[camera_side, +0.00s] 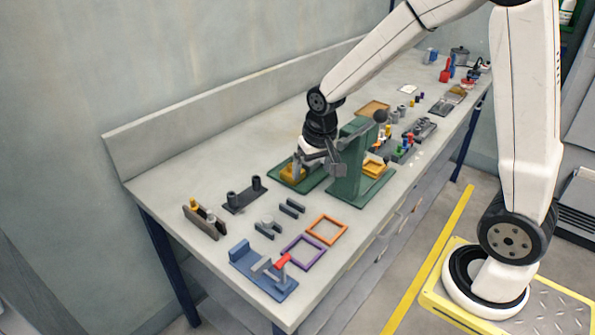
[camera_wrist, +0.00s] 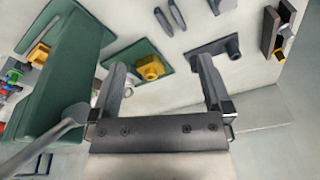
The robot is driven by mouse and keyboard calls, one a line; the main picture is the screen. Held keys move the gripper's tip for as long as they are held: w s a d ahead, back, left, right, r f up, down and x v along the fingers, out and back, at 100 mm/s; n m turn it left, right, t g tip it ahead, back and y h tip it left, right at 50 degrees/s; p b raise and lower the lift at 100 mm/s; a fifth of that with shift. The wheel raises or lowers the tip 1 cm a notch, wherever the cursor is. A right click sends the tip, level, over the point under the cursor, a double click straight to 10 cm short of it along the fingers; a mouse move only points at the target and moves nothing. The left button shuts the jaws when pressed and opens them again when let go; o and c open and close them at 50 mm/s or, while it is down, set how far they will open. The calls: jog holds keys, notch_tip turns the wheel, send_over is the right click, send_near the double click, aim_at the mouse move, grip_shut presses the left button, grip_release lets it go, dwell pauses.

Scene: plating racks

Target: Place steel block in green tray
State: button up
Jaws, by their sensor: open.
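My gripper (camera_side: 314,166) is over the bench beside a green press (camera_side: 348,168). In the wrist view its jaws (camera_wrist: 161,66) are apart, with nothing clearly held between them. A flat green plate (camera_side: 311,183), which may be the green tray, lies below the gripper; it also shows in the wrist view (camera_wrist: 124,53). A yellow fixture with a round opening (camera_wrist: 151,67) sits on it, partly hidden by the gripper in the side view. I cannot single out the steel block; small grey pieces (camera_side: 292,208) lie to the front left.
A blue fixture with a red handle (camera_side: 264,272), a purple frame (camera_side: 303,252) and an orange frame (camera_side: 327,229) are at the near end. A dark two-post stand (camera_side: 244,196) is left. The press column rises close beside my gripper. Several small parts fill the far bench.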

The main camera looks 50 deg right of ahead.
jog(key=s+a+f+n, duration=0.2)
jog(key=s+a+n, duration=0.2)
jog(key=s, duration=0.6)
jog(key=shift+s+a+n+t, duration=0.15)
jog(key=shift+s+n+t, duration=0.15)
dwell(0.5)
